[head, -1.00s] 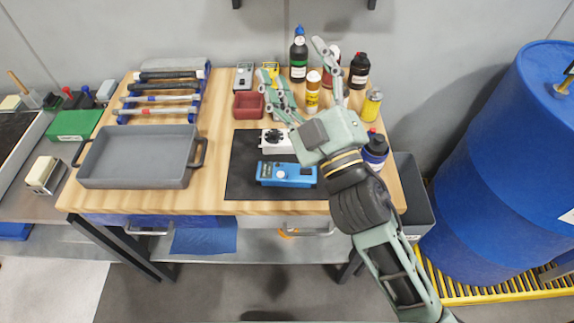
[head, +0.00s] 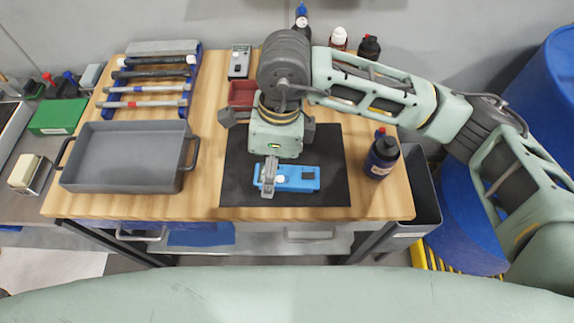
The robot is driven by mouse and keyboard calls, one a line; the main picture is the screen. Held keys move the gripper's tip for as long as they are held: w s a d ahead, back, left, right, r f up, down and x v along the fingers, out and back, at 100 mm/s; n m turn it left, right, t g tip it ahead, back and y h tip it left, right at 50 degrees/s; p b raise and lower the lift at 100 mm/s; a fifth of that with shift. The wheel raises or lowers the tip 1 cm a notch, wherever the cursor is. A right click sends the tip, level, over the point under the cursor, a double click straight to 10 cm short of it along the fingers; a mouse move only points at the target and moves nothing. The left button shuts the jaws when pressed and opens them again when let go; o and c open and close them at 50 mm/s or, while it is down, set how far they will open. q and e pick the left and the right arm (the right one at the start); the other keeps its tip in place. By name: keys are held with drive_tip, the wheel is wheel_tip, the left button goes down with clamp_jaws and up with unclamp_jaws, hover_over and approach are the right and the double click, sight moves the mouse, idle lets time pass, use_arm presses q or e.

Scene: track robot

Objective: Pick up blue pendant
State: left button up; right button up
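My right gripper (head: 269,178) reaches in from the right and points down over the pendant's left part. One finger shows in front of the pendant's left end. The other finger is hidden by the gripper's body, so I cannot tell how far apart they are or whether they touch the pendant. My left gripper is not in view.
A grey tray (head: 125,184) stands left of the mat. A dark bottle (head: 381,157) stands right of it. A red bin (head: 242,93) and a grey meter (head: 239,61) are behind. More bottles stand at the back, partly hidden by my arm. A blue drum (head: 545,95) is at the right.

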sight(287, 175)
drive_tip(key=w+d+t+h, duration=0.1)
drive_tip(key=w+d, duration=0.1)
drive_tip(key=d, duration=0.1)
drive_tip(key=shift+w+h, duration=0.25)
drive_tip(key=shift+h, duration=0.05)
wheel_tip(287, 175, down, 2)
drive_tip(key=shift+s+f+p, duration=0.1)
drive_tip(key=shift+f+p, duration=0.15)
drive_tip(key=shift+p, duration=0.3)
drive_tip(key=f, duration=0.1)
drive_tip(key=f+p, duration=0.1)
drive_tip(key=f, duration=0.2)
drive_tip(key=shift+w+d+f+p, duration=0.15)
drive_tip(key=shift+w+f+p, duration=0.1)
drive_tip(key=shift+p, duration=0.15)
drive_tip(key=shift+f, duration=0.25)
drive_tip(key=shift+c, duration=0.5)
drive_tip(key=c, duration=1.4)
drive_tip(key=shift+o, duration=0.2)
drive_tip(key=shift+r, duration=0.2)
